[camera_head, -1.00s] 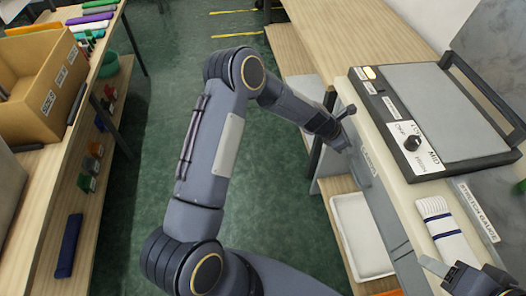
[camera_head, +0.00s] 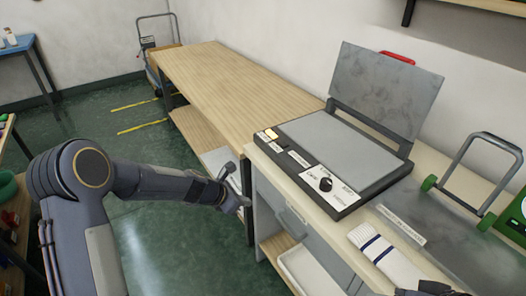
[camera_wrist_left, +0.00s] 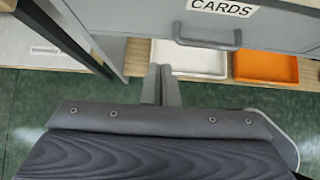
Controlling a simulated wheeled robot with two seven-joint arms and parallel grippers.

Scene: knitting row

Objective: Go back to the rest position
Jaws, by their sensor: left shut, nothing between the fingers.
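My left arm comes in from the left of the head view, and its gripper (camera_head: 243,203) is in front of the bench's drawer front, above the floor. In the left wrist view the two fingers (camera_wrist_left: 161,86) are together and hold nothing. A grey drawer with a "CARDS" label (camera_wrist_left: 221,7) is just beyond them; I cannot tell the exact gap. A small dark part of what seems to be my right gripper (camera_head: 432,288) shows at the bottom right edge of the head view. Most of it is cut off.
A press with a raised lid (camera_head: 388,90) stands on the bench, with a folded striped white cloth (camera_head: 385,258) in front. A wooden table (camera_head: 225,90) stands behind. A white tray (camera_wrist_left: 195,57) and an orange tray (camera_wrist_left: 266,68) are on the lower shelf. Green floor (camera_head: 165,240) is open to the left.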

